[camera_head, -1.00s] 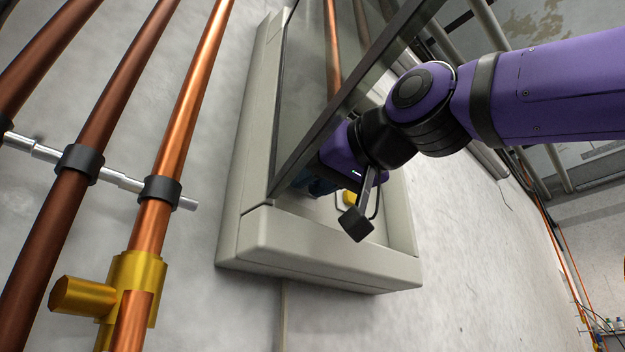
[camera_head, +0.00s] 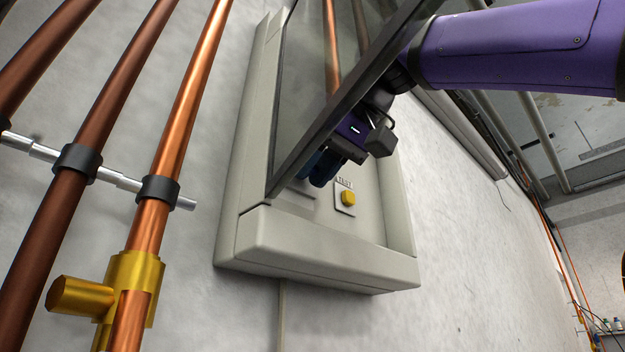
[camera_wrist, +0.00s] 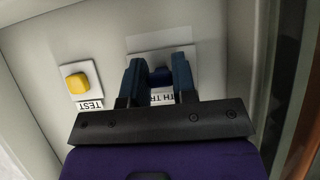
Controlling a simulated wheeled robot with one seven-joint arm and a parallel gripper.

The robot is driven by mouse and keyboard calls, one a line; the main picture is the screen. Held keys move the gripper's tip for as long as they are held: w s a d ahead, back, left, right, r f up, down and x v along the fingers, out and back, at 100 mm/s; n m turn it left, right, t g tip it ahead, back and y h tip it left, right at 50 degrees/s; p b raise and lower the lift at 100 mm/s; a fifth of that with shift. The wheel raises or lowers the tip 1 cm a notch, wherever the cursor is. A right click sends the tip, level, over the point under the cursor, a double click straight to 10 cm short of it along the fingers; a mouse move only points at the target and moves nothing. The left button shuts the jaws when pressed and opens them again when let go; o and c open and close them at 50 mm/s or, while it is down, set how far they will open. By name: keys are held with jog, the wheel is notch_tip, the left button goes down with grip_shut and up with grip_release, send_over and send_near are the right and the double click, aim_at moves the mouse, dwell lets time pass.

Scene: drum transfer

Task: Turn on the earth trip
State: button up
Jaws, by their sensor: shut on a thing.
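My gripper (camera_head: 322,170) is at the panel inside the grey wall box (camera_head: 320,248), partly behind the box's open glass door. In the wrist view, the two blue fingers (camera_wrist: 160,68) stand on either side of the small dark blue earth trip switch (camera_wrist: 161,76) and are shut on it. Its white plate (camera_wrist: 160,42) carries a label that is partly hidden by the fingers. In the head view the switch itself is hidden.
A yellow button (camera_head: 348,198) marked TEST is beside the gripper; it also shows in the wrist view (camera_wrist: 77,83). The dark-framed glass door (camera_head: 345,105) stands open close to my arm. Copper pipes (camera_head: 185,110) run up the wall at the left.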

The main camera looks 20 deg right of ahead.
jog(key=shift+w+r+g+h, duration=0.1)
jog(key=shift+r+g+h, duration=0.15)
jog(key=shift+g, duration=0.4)
jog(key=shift+r+g+h, duration=0.15)
jog(key=shift+g+h, duration=0.2)
jog(key=shift+g, duration=0.3)
jog(key=o, duration=0.9)
jog(key=shift+r, duration=0.1)
jog(key=v, duration=1)
jog(key=shift+d+r, duration=0.1)
jog(key=shift+r, duration=0.15)
